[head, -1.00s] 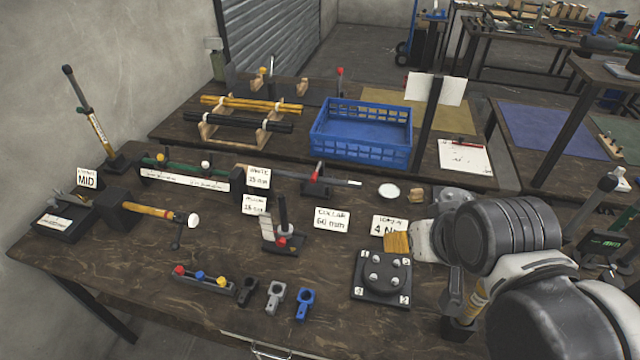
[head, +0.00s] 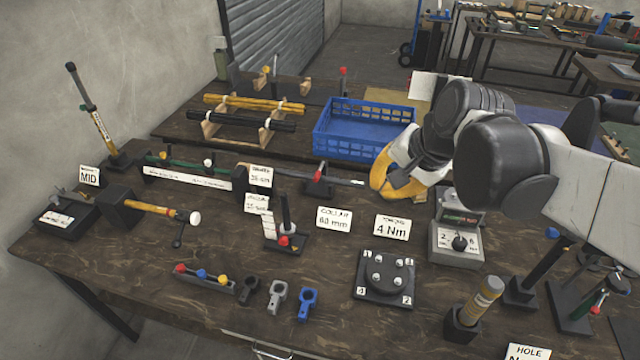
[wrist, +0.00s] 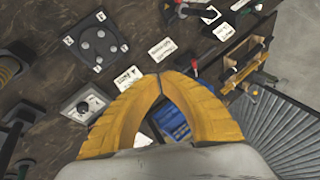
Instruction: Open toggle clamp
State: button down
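A small device with an upright red-tipped handle (head: 318,174) on a dark base stands at the back middle of the near bench, a thin bar running rightward from it. A second small device with a dark base, an upright post and a red knob (head: 283,241) stands in front of it. I cannot tell for sure which is the toggle clamp. My gripper (head: 382,190) has yellow fingers and hangs right of the red-handled device, apart from it, in front of the blue crate. In the wrist view the fingertips (wrist: 160,76) meet, with nothing seen between them.
The blue crate (head: 350,128) stands on the bench behind. A four-post block (head: 386,275), a torque tester (head: 456,240) and upright cards are on the near bench. Small clamps (head: 277,296) lie at its front. Bare wood shows around the four-post block.

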jog(key=w+a+f+m+g+y, duration=0.1)
jog(key=w+f+m, duration=0.15)
jog(key=w, duration=0.35)
jog(key=w+a+f+m+y, duration=0.1)
jog(key=w+m, duration=0.2)
jog(key=w, duration=0.2)
jog(key=m+g+y+b, duration=0.2)
jog(key=m+y, duration=0.3)
jog(key=m, duration=0.4)
send_near(320, 171)
jog(key=s+f, duration=0.4)
jog(key=b+x, duration=0.1)
jog(key=x, duration=0.2)
jog(key=b+x, duration=0.1)
jog(key=x, duration=0.2)
jog(key=b+x, duration=0.1)
jog(key=x, duration=0.2)
jog(key=shift+w+a+r, duration=0.1)
jog(key=shift+a+r, duration=0.1)
jog(key=shift+a, duration=0.25)
jog(key=shift+a+r+m+y, duration=0.1)
jog(key=shift+r+m+y, duration=0.1)
jog(key=shift+m+y, duration=0.1)
